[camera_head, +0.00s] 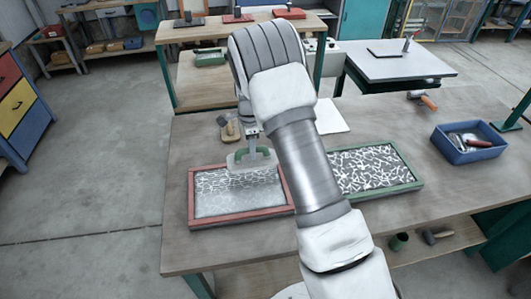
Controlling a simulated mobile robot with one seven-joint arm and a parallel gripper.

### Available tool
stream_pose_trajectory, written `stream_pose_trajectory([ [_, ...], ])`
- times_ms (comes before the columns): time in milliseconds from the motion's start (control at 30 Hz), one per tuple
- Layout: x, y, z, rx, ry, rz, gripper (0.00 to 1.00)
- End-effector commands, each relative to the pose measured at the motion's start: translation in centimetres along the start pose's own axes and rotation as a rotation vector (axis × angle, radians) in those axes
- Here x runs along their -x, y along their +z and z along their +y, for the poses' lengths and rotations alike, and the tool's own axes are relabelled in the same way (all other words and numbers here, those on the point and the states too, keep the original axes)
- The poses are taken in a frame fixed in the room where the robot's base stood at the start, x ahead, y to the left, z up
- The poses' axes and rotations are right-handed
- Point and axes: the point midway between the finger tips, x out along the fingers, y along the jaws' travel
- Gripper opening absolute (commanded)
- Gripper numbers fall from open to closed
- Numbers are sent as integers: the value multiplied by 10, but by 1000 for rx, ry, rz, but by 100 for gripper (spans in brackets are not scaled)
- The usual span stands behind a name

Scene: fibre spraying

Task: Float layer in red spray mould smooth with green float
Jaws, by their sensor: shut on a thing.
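The red spray mould (193,203) lies on the wooden table left of my arm. Its layer looks patterned with white fibres at the back and smoother grey at the front. My gripper (252,145) is shut on the green float (240,157), whose pale plate is over the back part of the mould. I cannot tell whether the plate touches the layer. Part of the mould's right side is near my arm.
A green mould (418,183) with white fibres lies right of my arm, partly hidden by it. A blue bin (490,153) with tools stands at the right. A brush (230,130) and an orange-handled tool (429,103) lie on the table (181,255). The front left tabletop is clear.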

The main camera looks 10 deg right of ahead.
Motion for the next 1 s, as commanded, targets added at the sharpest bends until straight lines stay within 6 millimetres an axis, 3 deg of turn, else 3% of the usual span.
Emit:
stream_pose_trajectory([
  [167, 1, 11, -7, 15, 0, -2, 0],
  [433, -10, 12, -8, 15, 0, -1, 0],
  [1000, -71, 12, -8, 15, -1, -1, 0],
])
